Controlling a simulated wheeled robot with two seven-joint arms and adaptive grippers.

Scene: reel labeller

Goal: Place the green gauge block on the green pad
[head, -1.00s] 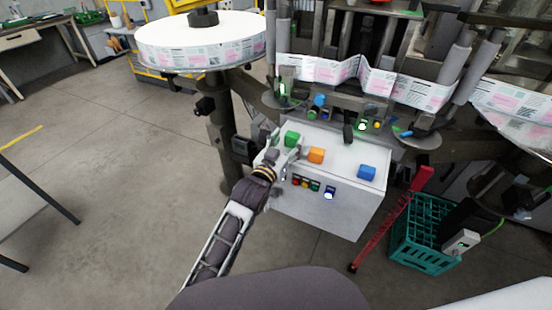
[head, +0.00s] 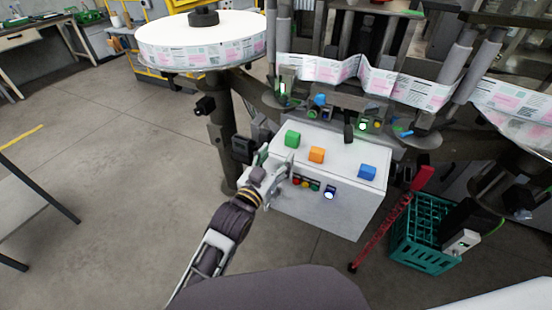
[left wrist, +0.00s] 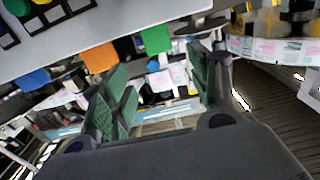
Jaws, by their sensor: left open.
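The green gauge block (head: 292,138) stands on the white top of the machine box, near its left end. It also shows in the left wrist view (left wrist: 156,39), ahead of the fingers near the top. I cannot make out a separate green pad; whether one lies under the block is hidden. My left gripper (head: 276,160) is open and empty, at the box's front left edge, on the near side of the green block and apart from it. Its two fingers (left wrist: 162,90) are spread wide in the left wrist view. My right gripper is not in view.
An orange block (head: 316,155) and a blue block (head: 367,172) stand on the white box (head: 335,165) to the right. Lit buttons (head: 307,183) are on its front. The label reel (head: 200,40) is back left, a teal crate (head: 425,233) at right.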

